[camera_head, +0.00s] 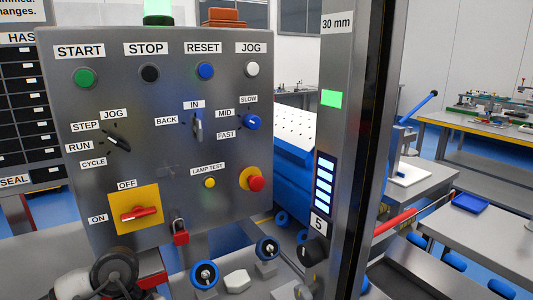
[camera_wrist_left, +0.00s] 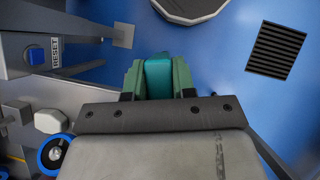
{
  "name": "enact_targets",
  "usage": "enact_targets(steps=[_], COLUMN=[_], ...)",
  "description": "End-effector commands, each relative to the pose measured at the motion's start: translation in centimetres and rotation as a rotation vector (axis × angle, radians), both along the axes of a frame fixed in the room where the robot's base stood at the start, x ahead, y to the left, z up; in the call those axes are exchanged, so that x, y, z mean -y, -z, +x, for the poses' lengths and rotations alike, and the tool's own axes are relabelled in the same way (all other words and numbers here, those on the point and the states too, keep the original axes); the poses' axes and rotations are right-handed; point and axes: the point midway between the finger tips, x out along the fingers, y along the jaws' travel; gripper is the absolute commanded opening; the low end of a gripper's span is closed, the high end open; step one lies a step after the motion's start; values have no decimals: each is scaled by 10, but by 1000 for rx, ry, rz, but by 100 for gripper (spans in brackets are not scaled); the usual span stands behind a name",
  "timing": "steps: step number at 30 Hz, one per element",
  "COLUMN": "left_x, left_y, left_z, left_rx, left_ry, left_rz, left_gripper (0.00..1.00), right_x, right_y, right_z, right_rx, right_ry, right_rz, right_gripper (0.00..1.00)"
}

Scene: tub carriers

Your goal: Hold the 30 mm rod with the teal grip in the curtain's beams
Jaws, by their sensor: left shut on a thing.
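In the left wrist view my left gripper (camera_wrist_left: 158,66) has its two green fingers closed on a teal grip (camera_wrist_left: 158,80). The rod beyond the grip is hidden, so I cannot tell how it lies against the beams. In the head view the curtain's grey post (camera_head: 338,130) stands right of centre. It has a "30 mm" label (camera_head: 337,22), a lit green lamp (camera_head: 331,98), a column of lit pale-blue bars (camera_head: 324,183) and a "5" label (camera_head: 319,223). No beams are visible.
A grey control panel (camera_head: 220,130) with buttons, switches and a red padlock (camera_head: 180,236) stands left of the post. Round blue-rimmed knobs (camera_head: 204,275) sit below it. A red bar (camera_head: 410,215) and workbenches (camera_head: 480,125) are at the right. Blue floor (camera_wrist_left: 220,70) shows around the grip.

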Motion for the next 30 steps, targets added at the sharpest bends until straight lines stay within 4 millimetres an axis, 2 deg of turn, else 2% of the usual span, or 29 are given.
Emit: enact_targets(steps=[1, 6, 12, 18, 30], left_x=[3, 3, -3, -8, -7], left_y=[-8, -7, -4, -2, 0], left_z=[-1, -8, -13, -15, -16], left_rx=[3, 3, 2, 2, 0], left_ry=[108, 449, 721, 825, 835], left_rz=[4, 4, 3, 0, -4], left_gripper=[2, 2, 2, 2, 2], right_x=[0, 1, 2, 2, 2], right_y=[-11, -27, -38, -41, -41], right_z=[-2, -6, -11, -12, -12], right_rx=[-2, -3, -6, -6, -6], right_ry=[0, -1, -2, -2, -2], right_rz=[0, -1, 0, 0, -1], right_gripper=[43, 43, 43, 43, 43])
